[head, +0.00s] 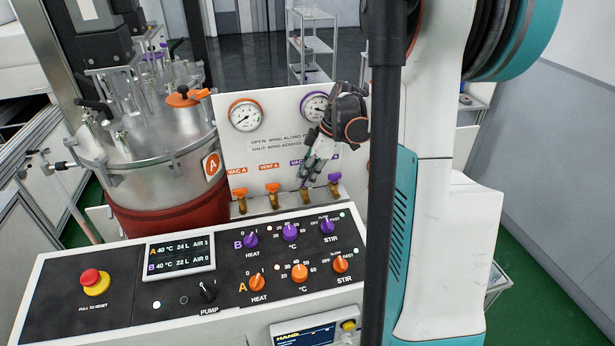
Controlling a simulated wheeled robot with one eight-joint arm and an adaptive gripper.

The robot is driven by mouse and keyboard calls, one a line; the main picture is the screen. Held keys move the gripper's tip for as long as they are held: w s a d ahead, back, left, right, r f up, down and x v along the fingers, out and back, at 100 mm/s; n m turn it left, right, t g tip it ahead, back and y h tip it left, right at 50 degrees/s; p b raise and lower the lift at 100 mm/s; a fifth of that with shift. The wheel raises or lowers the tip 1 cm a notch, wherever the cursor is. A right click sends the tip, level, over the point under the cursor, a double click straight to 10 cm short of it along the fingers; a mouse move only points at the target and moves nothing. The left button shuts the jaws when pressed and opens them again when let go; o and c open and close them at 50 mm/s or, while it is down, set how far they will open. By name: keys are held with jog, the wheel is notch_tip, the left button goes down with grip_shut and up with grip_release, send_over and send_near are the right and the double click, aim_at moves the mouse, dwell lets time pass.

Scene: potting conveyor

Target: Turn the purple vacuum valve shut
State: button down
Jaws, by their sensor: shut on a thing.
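My gripper (308,175) reaches down in front of the white valve panel (240,150). Its fingers are closed at the third valve from the left, the purple vacuum valve (303,197), under a purple "VAC" label that is partly covered. The fingers hide most of the purple handle, so its angle cannot be told. The valve's brass body shows just below the fingertips. A purple valve (335,184) stands just right of it, and an orange vent valve (272,188) just left.
Another orange valve (239,194) is at far left. Two gauges (245,115) sit above. A control console (110,290) with knobs and a red stop button (95,281) lies in front. A metal vessel (150,150) stands left of the panel.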

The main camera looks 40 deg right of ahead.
jog(key=shift+s+a+f, duration=0.1)
jog(key=shift+s+f, duration=0.05)
jog(key=shift+f, duration=0.05)
dwell(0.3)
jog(key=c, duration=1.7)
grip_release()
jog(key=shift+r, duration=0.15)
jog(key=v, duration=1.1)
jog(key=shift+r, duration=0.4)
